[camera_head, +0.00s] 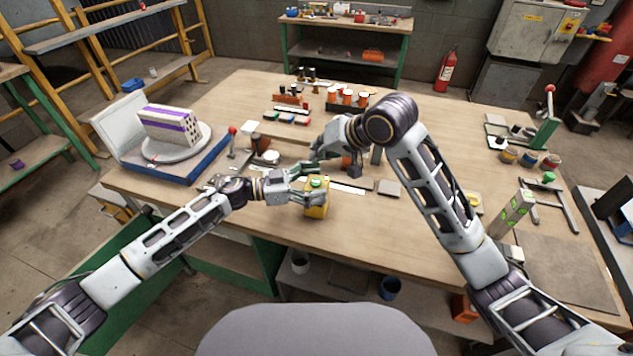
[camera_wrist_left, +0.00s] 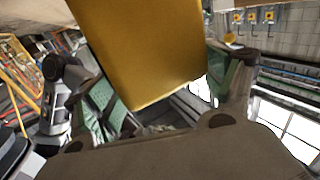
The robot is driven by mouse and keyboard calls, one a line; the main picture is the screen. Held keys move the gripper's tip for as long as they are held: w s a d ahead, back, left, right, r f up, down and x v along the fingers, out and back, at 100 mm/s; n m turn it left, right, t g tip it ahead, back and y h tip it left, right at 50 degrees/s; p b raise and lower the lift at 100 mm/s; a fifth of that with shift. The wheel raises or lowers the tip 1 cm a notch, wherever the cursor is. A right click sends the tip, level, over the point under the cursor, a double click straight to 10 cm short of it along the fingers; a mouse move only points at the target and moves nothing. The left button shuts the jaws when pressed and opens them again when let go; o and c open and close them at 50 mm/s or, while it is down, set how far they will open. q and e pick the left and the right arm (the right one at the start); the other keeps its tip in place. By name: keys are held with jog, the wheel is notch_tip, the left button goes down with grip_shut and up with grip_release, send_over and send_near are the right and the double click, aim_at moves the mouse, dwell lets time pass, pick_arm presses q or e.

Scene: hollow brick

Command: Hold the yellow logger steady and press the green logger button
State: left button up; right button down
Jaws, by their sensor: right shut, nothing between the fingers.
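The yellow logger (camera_head: 318,211) stands near the front edge of the workbench, with its green button (camera_head: 317,182) on top. My left gripper (camera_head: 312,198) reaches it from the left and is shut on its body. In the left wrist view the logger (camera_wrist_left: 140,50) fills the space between the green-padded fingers (camera_wrist_left: 158,92), and its button is out of sight. My right gripper (camera_head: 304,169) is shut and empty, just above and behind the logger, close to the button. I cannot tell whether its fingertips touch the button.
The wooden workbench (camera_head: 420,247) carries a turntable (camera_head: 178,146) with a purple-striped hollow brick (camera_head: 168,125) at left. Several orange jars and small blocks stand behind the grippers. A green-and-grey block (camera_head: 512,213) stands at right.

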pick_arm(q)
jog(key=shift+o, duration=1)
jog(key=shift+a, duration=0.15)
jog(key=s+a, duration=0.2)
jog(key=a, duration=0.9)
jog(key=shift+a, duration=0.3)
